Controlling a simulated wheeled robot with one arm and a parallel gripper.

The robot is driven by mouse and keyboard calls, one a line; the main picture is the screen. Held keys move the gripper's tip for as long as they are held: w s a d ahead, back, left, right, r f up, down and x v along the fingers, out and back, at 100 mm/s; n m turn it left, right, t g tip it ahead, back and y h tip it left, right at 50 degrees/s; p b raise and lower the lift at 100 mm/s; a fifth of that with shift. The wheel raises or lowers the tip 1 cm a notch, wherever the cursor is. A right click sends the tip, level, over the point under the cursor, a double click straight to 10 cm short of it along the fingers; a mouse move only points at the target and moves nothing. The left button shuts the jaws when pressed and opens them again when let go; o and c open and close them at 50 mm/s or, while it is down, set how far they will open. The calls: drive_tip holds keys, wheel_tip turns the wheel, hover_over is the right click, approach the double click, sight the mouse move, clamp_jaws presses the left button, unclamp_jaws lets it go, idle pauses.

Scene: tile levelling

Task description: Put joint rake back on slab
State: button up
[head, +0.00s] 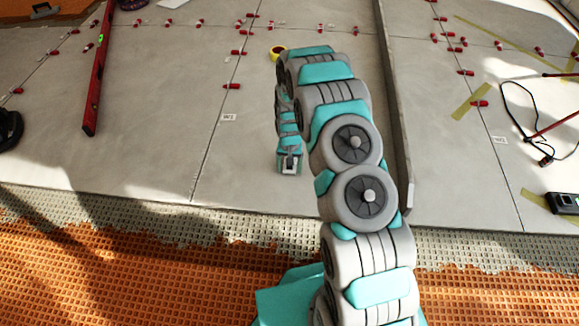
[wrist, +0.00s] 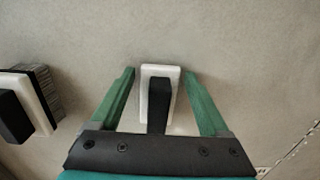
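My gripper (head: 290,166) hangs low over the grey slab (head: 255,150), near its front edge, in the head view. In the wrist view its two green fingers (wrist: 160,74) stand apart. Between them is a white rectangular piece with a black bar (wrist: 147,72), with a narrow gap to each finger. I cannot tell whether it is the joint rake. A second white piece with a black block and grey ribbed side (wrist: 40,98) lies left of the fingers. I cannot clearly pick out the joint rake in the head view.
Red clips (head: 232,86) line the tile joints. A red level (head: 97,82) lies at left and a long grey bar (head: 393,110) right of my arm. A yellow roll (head: 278,52) lies beyond my gripper. A black cable (head: 521,120) is at right. Orange matting (head: 180,275) borders the slab's front.

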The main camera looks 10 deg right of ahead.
drive_tip(key=shift+o, duration=0.5)
drive_tip(key=shift+r, duration=0.15)
drive_tip(key=r, duration=0.5)
drive_tip(key=r+p, duration=0.1)
drive_tip(key=r, duration=0.5)
drive_tip(key=shift+w+d+r, duration=0.1)
drive_tip(key=shift+w+r, duration=0.1)
drive_tip(key=s+r+n, duration=0.1)
drive_tip(key=s+r, duration=0.7)
drive_tip(key=r, duration=0.3)
drive_tip(key=s+r+n, duration=0.1)
drive_tip(key=s+r, duration=0.7)
drive_tip(key=r, duration=0.4)
drive_tip(key=s+r, duration=0.4)
drive_tip(key=s, duration=0.8)
drive_tip(key=s+r+n+g, duration=0.1)
drive_tip(key=s+r, duration=0.3)
drive_tip(key=s, duration=0.9)
drive_tip(key=shift+d+n, duration=0.3)
drive_tip(key=shift+d, duration=0.05)
